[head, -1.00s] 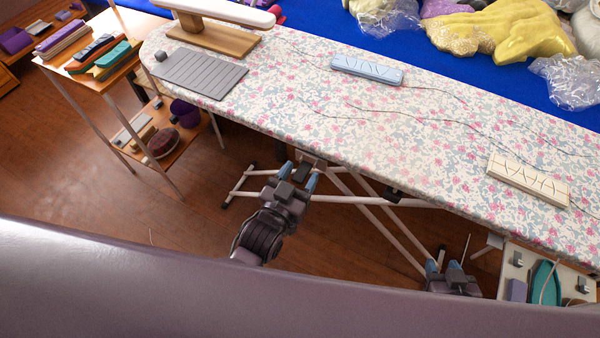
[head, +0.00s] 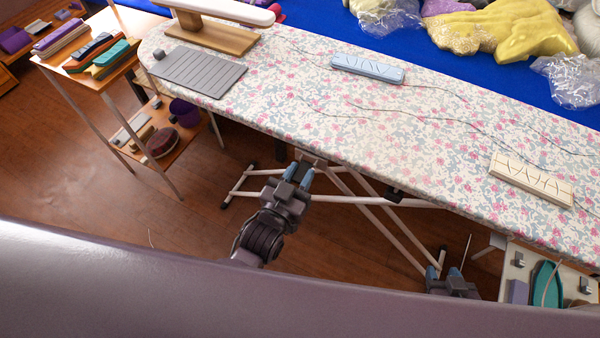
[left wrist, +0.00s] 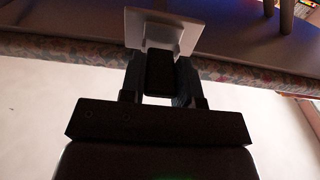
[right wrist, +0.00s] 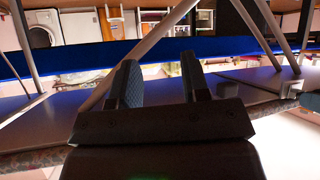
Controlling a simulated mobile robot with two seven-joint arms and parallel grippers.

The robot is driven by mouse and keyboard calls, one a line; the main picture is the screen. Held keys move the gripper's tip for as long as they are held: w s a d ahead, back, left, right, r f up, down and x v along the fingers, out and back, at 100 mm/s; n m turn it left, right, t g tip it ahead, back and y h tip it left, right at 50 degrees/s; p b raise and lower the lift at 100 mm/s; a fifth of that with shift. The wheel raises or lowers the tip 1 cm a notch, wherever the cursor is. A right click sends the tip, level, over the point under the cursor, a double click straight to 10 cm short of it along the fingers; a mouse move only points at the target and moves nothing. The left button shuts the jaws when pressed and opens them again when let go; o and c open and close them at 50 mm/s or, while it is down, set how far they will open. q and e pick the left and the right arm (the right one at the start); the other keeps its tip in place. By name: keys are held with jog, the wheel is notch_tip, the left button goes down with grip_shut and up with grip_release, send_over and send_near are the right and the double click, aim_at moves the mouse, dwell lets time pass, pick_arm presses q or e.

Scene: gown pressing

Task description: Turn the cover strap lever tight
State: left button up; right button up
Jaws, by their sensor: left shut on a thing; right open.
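The cover strap lever (left wrist: 160,70) is a small dark block in the left wrist view. It stands in front of a pale plate (left wrist: 165,30) under the ironing board's edge. My left gripper (head: 299,174) is at the front edge of the board in the head view. Its two blue-grey fingers are shut on the lever, one on each side, and largely hide it from the head camera. My right gripper (head: 447,272) is open and empty, low beside the board's white legs. The right wrist view shows its fingers (right wrist: 160,85) apart with nothing between them.
The floral ironing board (head: 300,120) carries a blue block (head: 368,69), a cream block (head: 530,182) and a grey ribbed mat (head: 200,73). White crossed legs (head: 375,215) stand below. A wooden shelf (head: 95,75) is at left, and a tray (head: 517,270) of items at lower right.

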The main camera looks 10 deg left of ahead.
pick_arm(q)
jog(key=f+t+b, duration=0.1)
jog(key=b, duration=0.2)
jog(key=shift+f+t+h, duration=0.3)
jog(key=shift+f+t, duration=0.05)
jog(key=shift+t, duration=0.05)
jog(key=t+b, duration=0.2)
jog(key=b, duration=0.1)
jog(key=shift+w+f+h, duration=0.1)
jog(key=shift+f+h, duration=0.2)
jog(key=shift+f, duration=0.05)
jog(key=shift+w+d+t+b, duration=0.1)
jog(key=shift+t+b, duration=0.7)
jog(key=shift+b, duration=0.15)
jog(key=shift+w+t+h+b, duration=0.1)
jog(key=shift+t+h+b, duration=0.25)
jog(key=shift+t+h, duration=0.05)
pick_arm(e)
notch_tip(320, 180, down, 7)
jog(key=w, duration=0.1)
jog(key=shift+a+r+g, duration=0.15)
jog(key=shift+a+g, duration=0.15)
pick_arm(q)
jog(key=shift+r, duration=0.1)
pick_arm(e)
jog(key=shift+w, duration=0.1)
pick_arm(q)
jog(key=shift+r, duration=0.1)
jog(key=o, duration=0.9)
